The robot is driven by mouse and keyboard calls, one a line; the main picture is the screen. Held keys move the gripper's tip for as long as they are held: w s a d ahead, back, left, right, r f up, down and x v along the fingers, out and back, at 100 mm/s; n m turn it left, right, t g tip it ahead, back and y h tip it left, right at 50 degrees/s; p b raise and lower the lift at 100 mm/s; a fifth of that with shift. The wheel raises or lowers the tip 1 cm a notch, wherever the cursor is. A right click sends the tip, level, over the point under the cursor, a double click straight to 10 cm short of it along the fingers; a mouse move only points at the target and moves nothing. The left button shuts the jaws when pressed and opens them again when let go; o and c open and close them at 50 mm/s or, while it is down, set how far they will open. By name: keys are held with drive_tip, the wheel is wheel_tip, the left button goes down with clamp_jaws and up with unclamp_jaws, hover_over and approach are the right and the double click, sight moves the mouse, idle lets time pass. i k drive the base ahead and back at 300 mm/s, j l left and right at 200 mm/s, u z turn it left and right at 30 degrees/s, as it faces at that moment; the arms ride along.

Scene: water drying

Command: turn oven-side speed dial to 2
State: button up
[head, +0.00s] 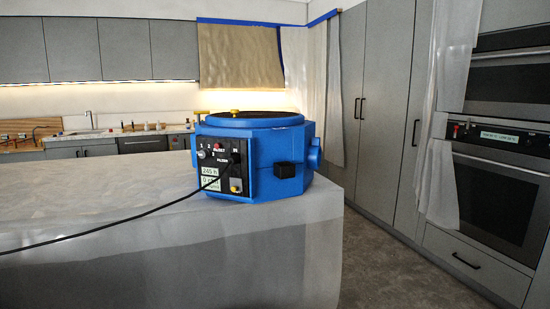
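A blue drying machine (262,165) stands on the near counter, close to its right end. Its black front panel (222,170) faces left toward me. A small light-coloured dial (202,154) sits at the panel's upper left, with small numbers that look like 1, 2 and 3 around it. Which number it points to is too small to tell. A black round knob (235,158) sits at the panel's right side. Below are pale displays (210,176) and a yellow button (235,188). My gripper is not in view.
A black cable (110,227) runs from the panel leftward across the white-draped counter (90,200). The oven (500,195) is at the right, beyond a strip of open floor (385,260). Grey cabinets stand behind.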

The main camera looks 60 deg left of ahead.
sight(205, 154)
drive_tip(key=i+l, duration=0.2)
drive_tip(key=i, duration=0.25)
drive_tip(key=i+l, duration=0.25)
drive_tip(key=i, duration=0.2)
drive_tip(key=i+j+u, duration=0.15)
drive_tip(key=i+u, duration=1.05)
drive_tip(key=i+l+u, duration=0.35)
drive_tip(key=i+j+u, duration=0.15)
drive_tip(key=u, duration=0.3)
drive_tip(key=i+u, duration=0.15)
drive_tip(key=u, duration=0.3)
drive_tip(key=i+j+u, duration=0.1)
drive_tip(key=u, duration=0.3)
drive_tip(key=i+u, duration=0.2)
drive_tip(key=u, duration=0.25)
drive_tip(key=i+l+u, duration=0.15)
drive_tip(key=u, duration=0.3)
drive_tip(key=i+u, duration=0.35)
drive_tip(key=i+l+u, duration=0.1)
drive_tip(key=u, duration=0.3)
drive_tip(key=l, duration=0.1)
